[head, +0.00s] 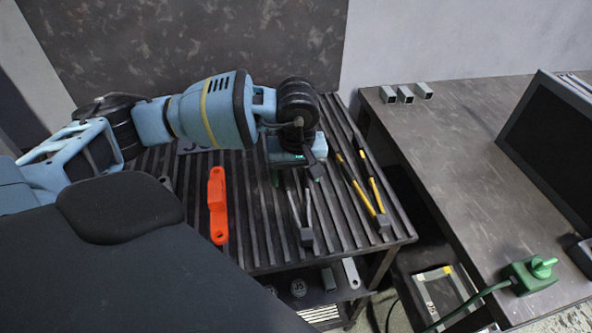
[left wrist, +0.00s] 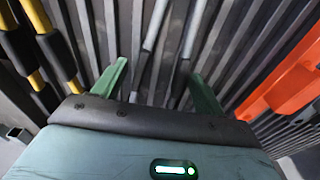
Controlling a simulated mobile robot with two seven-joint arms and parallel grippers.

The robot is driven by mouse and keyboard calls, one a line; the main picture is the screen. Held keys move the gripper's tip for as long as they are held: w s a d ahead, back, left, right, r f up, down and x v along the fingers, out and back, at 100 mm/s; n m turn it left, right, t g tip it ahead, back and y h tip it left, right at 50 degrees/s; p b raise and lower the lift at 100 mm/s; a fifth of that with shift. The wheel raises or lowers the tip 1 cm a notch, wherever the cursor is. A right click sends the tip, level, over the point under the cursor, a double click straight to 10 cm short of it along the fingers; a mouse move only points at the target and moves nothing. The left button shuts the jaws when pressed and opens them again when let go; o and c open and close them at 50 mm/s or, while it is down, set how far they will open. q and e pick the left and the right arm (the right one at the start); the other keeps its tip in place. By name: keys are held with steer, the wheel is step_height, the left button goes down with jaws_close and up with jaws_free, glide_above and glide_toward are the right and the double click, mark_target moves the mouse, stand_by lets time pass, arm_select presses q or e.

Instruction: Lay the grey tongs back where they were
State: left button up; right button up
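The grey tongs (head: 308,212) lie on the slatted bench top (head: 255,258), with their dark end block towards the front edge. Their two grey arms also show in the left wrist view (left wrist: 153,30). My left gripper (head: 291,178) is over the rear part of the tongs, which it partly hides in the head view. In the left wrist view its green fingers (left wrist: 160,72) are apart, with the tongs' two arms between them and gaps visible on both sides. My right gripper is not in view.
Yellow-and-black tongs (head: 370,192) lie to the right on the slats, and an orange tool (head: 217,205) lies to the left. A darker table (head: 455,150) at the right carries small square tube pieces (head: 405,94), a black screen (head: 555,140) and a green plug (head: 532,275).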

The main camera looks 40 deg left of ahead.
arm_select(q)
step_height(320, 180, up, 8)
steer(key=shift+s+d, duration=0.25)
steer(key=shift+d, duration=0.05)
stand_by(0.3)
steer(key=shift+f, duration=0.15)
stand_by(0.5)
